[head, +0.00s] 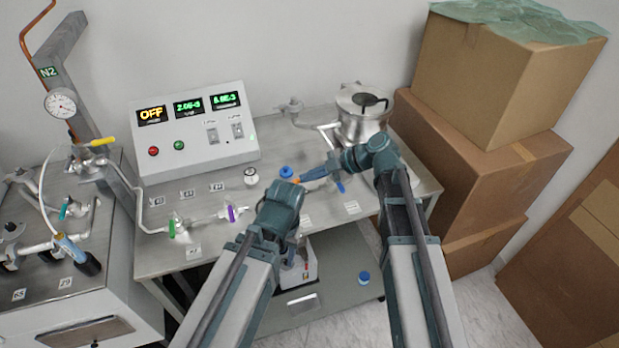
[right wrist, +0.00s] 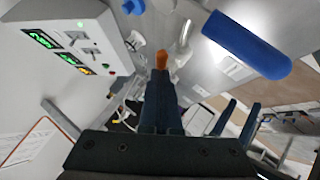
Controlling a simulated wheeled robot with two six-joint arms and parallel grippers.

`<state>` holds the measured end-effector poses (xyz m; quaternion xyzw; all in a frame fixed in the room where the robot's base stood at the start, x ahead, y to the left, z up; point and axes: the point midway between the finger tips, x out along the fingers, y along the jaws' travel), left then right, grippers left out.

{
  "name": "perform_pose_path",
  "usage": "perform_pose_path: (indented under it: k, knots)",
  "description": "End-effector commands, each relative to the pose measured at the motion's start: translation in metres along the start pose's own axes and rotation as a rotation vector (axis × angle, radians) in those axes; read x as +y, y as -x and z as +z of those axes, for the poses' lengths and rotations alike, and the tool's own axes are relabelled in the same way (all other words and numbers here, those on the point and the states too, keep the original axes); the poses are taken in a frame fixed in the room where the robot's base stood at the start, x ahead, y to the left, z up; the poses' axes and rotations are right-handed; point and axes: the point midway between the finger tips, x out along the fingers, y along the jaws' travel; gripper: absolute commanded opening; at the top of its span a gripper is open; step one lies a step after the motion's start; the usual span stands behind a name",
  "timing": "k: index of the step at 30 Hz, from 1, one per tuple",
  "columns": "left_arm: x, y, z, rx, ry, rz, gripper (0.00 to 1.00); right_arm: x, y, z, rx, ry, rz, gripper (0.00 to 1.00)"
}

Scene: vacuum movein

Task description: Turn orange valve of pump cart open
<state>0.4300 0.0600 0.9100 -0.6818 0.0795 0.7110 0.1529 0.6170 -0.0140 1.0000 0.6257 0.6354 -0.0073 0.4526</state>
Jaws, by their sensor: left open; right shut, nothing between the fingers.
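The orange valve handle (head: 315,174) shows above the middle of the pump cart's top (head: 165,250). In the right wrist view its orange end (right wrist: 162,59) sits straight ahead of my right fingertips, at or very near them; I cannot tell whether they touch. My right gripper (head: 328,168) is shut with nothing held, and its wrist hides part of the valve area. My left gripper (head: 292,250) is lower, near the cart's front edge; its two separated blue fingers (right wrist: 237,118) show open and empty in the right wrist view.
A blue handle (head: 339,184) is close beside my right gripper. Green (head: 172,228) and purple (head: 231,213) valves are left along the front piping. A control box (head: 195,130) reads OFF. A metal pot (head: 362,115) stands behind; stacked boxes (head: 475,185) are at right.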

Motion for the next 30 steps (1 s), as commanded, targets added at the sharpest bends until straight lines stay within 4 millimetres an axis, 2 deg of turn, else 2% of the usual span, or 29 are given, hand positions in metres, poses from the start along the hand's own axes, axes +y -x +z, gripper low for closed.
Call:
perform_pose_path:
  k: [1,11,24,30]
  knots:
    - [0.001,-0.006,0.000,0.000,0.000,0.000,0.48,0.002,-0.006,0.007,-0.004,0.001,-0.003,0.00]
    - [0.000,-0.004,0.000,0.000,0.000,0.000,0.48,0.001,-0.005,0.007,-0.010,0.002,-0.005,0.00]
    - [0.000,-0.005,0.000,0.000,0.000,0.000,0.48,-0.012,-0.003,-0.003,-0.007,0.002,-0.006,0.00]
    - [0.000,-0.003,0.000,0.000,0.000,0.000,0.48,-0.011,-0.001,-0.005,-0.005,0.002,-0.005,0.00]
